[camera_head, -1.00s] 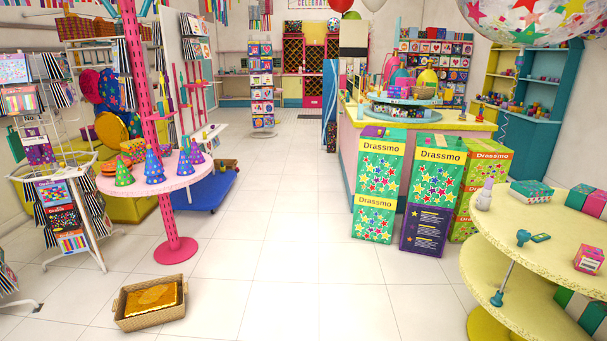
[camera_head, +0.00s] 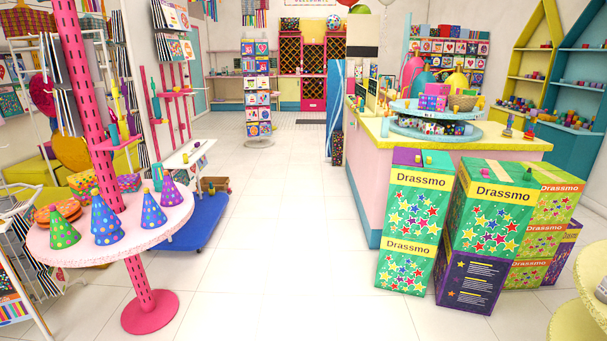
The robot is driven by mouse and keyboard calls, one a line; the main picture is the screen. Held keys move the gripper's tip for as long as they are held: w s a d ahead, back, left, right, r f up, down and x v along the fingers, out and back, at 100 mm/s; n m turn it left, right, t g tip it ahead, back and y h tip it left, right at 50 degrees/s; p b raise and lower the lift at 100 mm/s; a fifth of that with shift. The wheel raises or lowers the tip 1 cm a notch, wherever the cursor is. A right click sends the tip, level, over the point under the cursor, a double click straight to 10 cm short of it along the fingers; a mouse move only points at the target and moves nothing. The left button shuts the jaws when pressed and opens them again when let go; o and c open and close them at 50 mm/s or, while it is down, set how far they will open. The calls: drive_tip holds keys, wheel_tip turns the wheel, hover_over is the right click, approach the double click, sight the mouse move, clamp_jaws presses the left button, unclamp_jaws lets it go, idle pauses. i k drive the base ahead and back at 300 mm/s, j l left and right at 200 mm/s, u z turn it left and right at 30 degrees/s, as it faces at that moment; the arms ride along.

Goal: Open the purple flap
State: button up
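Several Drassmo boxes stand stacked in front of the counter at the right. The left stack of green star-printed boxes (camera_head: 408,215) has a purple patch (camera_head: 407,157) along its top; I cannot tell whether this is a flap, or whether it is open. The middle stack has a green box (camera_head: 488,222) on top of a purple box (camera_head: 470,284). Further boxes (camera_head: 545,215) stand to its right, with another purple one (camera_head: 562,254) partly hidden. My gripper is not in view.
A wide strip of white tiled floor (camera_head: 275,240) is clear in the middle. A round pink table (camera_head: 80,245) with party hats stands at the left. The counter (camera_head: 520,145) is behind the boxes; a yellow table (camera_head: 570,325) edges in at lower right.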

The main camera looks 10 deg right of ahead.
sight(403, 157)
drive_tip(key=i+z, duration=0.2)
drive_tip(key=i, duration=0.75)
drive_tip(key=i+z, duration=0.15)
drive_tip(key=i, duration=0.8)
